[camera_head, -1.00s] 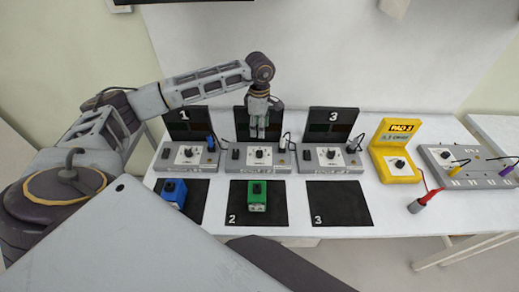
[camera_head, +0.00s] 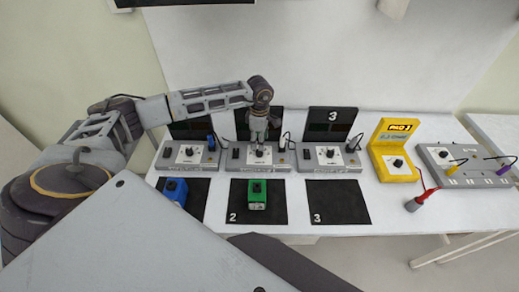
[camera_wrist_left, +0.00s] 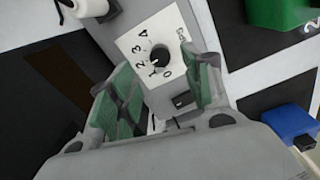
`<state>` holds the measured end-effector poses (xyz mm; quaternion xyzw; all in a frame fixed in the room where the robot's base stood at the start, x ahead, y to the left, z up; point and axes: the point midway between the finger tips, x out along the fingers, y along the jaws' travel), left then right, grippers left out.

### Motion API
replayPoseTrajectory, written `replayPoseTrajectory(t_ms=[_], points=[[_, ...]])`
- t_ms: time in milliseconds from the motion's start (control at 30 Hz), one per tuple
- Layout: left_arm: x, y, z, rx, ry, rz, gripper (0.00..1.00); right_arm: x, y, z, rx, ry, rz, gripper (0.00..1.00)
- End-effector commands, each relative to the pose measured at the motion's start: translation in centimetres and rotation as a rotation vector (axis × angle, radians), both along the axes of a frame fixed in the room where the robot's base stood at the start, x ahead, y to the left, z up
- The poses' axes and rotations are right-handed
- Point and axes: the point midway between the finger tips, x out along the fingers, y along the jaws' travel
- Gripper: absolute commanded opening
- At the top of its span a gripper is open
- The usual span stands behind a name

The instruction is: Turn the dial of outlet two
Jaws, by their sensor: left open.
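Outlet two (camera_head: 281,168) is the middle grey unit in the head view. Its black dial (camera_wrist_left: 160,54) sits on a white plate numbered 0 to 4 in the left wrist view, and its pale mark seems to point near 1. My left gripper (camera_head: 258,149) points down over the dial and hides most of it in the head view. In the left wrist view its green-padded fingers (camera_wrist_left: 157,62) are open, one on each side of the dial. I cannot tell whether they touch it. My right gripper is not in view.
Outlet one (camera_head: 187,155) and outlet three (camera_head: 331,156) flank outlet two. A green block (camera_head: 257,195) and a blue block (camera_head: 175,191) lie on black mats in front. A yellow stand (camera_head: 393,150) and a grey panel (camera_head: 465,166) are to the right. Mat 3 (camera_head: 338,203) is empty.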

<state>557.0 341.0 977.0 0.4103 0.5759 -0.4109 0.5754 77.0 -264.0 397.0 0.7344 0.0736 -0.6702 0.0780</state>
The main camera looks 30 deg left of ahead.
Motion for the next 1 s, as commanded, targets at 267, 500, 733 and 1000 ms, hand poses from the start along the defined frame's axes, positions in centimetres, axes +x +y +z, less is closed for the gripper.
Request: replayPoseTrajectory(t_ms=[267,500,733,1000], points=[[-0.1,0.0,-3.6,-0.001,0.002,0.001,0.49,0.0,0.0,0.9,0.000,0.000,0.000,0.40],[0.0,0.0,-5.9,0.000,0.001,0.001,0.49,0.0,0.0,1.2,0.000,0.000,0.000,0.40],[0.0,0.0,-6.6,0.000,0.000,-0.001,0.49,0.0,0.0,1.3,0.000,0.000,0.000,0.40],[0.0,0.0,-6.6,0.000,0.000,0.000,0.43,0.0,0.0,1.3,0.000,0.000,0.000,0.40]])
